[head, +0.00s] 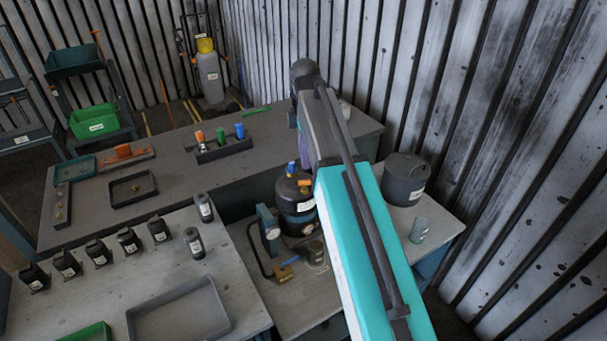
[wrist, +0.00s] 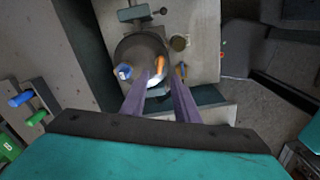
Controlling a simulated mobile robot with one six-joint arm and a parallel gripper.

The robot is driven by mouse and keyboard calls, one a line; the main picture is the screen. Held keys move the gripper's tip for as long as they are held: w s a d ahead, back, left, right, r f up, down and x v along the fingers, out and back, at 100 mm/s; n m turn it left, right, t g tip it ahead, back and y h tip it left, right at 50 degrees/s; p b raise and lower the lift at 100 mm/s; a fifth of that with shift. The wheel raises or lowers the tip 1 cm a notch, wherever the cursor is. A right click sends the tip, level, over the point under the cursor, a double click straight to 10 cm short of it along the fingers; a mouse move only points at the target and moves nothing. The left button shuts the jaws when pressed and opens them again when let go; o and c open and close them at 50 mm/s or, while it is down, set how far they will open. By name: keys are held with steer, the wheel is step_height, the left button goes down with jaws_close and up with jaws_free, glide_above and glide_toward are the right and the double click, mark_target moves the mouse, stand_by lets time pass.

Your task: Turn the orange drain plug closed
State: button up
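A dark round housing (head: 297,222) stands on the lower bench, with blue and orange fittings on top. In the wrist view the housing (wrist: 135,50) lies below my gripper (wrist: 167,74). The gripper's two purple fingers point down toward it with a gap between their tips. A blue fitting (wrist: 124,72) is left of the fingers. In the head view my arm mostly hides the gripper.
A grey lidded drum (head: 404,180) and a small clear cup (head: 419,230) stand right of my arm. A rack of coloured-handled tools (head: 222,150) is on the back bench. Several black bottles (head: 128,242) and a grey tray (head: 180,312) occupy the near-left bench.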

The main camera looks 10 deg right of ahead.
mark_target(304, 181)
steer(key=shift+f+p, duration=1.4)
steer(key=shift+f, duration=2.75)
jaws_close()
